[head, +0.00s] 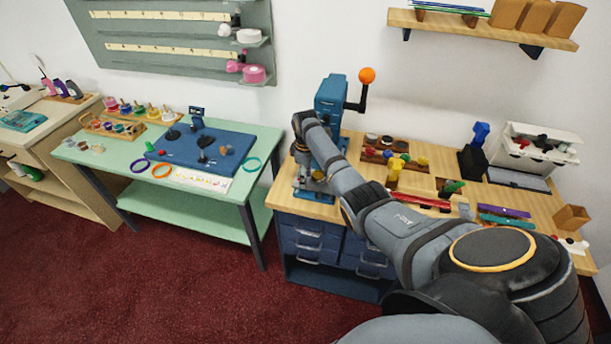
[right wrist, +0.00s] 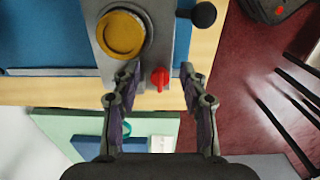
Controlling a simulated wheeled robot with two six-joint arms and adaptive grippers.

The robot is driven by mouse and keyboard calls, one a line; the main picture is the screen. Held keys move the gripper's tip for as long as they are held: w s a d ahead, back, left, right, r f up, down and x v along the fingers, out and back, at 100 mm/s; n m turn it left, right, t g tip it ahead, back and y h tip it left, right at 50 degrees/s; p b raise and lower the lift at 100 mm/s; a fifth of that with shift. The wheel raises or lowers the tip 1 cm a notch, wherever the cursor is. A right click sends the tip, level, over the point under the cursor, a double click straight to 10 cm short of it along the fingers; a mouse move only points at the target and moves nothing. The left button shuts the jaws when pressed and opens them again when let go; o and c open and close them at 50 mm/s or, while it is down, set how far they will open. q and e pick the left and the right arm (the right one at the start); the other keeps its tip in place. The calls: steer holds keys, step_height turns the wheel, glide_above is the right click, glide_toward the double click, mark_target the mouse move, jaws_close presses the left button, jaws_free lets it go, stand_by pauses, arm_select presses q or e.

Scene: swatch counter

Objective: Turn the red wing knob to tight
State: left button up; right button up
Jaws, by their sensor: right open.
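The red wing knob (right wrist: 159,78) shows in the right wrist view, on a grey metal plate (right wrist: 178,101) beside a round yellow disc (right wrist: 121,34). Its wing looks roughly upright in the picture. My right gripper (right wrist: 159,73) is open, with one finger on each side of the knob and a gap to it on both sides. I cannot tell how far the fingertips are above the plate. In the head view the blue press (head: 331,95) stands at the bench's left end, partly behind my right arm; the knob is hidden there. My left gripper is in neither view.
A black ball (right wrist: 203,14) sticks out close to the right finger. The press has a lever with an orange ball (head: 367,75). The wooden bench (head: 432,158) holds several blocks, strips and trays on its right. A green table (head: 105,160) stands to the left across a gap.

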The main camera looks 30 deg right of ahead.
steer(key=shift+f, duration=0.25)
jaws_close()
